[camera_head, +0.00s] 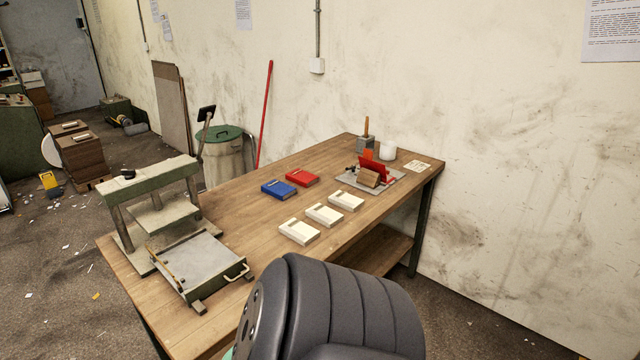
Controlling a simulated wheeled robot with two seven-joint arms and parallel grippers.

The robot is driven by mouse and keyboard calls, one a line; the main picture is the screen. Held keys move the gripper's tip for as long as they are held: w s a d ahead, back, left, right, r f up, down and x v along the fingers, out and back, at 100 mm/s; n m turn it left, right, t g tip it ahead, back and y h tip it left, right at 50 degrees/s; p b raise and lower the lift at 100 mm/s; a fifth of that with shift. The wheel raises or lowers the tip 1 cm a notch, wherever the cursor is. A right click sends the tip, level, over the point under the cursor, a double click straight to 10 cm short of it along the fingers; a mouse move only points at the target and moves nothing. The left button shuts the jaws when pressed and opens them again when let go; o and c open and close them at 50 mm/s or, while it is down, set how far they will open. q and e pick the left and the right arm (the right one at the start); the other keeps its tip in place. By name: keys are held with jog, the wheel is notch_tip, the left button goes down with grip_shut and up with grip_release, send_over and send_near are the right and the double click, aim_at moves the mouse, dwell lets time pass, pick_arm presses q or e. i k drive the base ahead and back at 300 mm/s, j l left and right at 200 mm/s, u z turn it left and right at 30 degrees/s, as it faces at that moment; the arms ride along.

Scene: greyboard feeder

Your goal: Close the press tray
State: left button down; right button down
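The press (158,200) stands on the left end of the wooden table, with a green top beam, metal posts and a lever with a black handle. Its press tray (203,262) is a flat grey plate in a green frame. The tray sticks out of the press toward the front right. A pale handle (238,272) is on the tray's right side, and a thin brass-coloured bar lies along its left edge. The tray looks empty. A dark grey link of my own arm fills the bottom middle. Neither of my grippers shows.
On the wooden table (240,190) lie a blue book (279,189), a red book (302,177) and three white blocks (323,214). A grey board with a red holder (373,172) stands at the far right end. A bin (225,155) is behind the table.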

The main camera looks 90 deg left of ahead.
aim_at(202, 265)
jog(key=l+u, duration=0.1)
jog(key=u, duration=3.35)
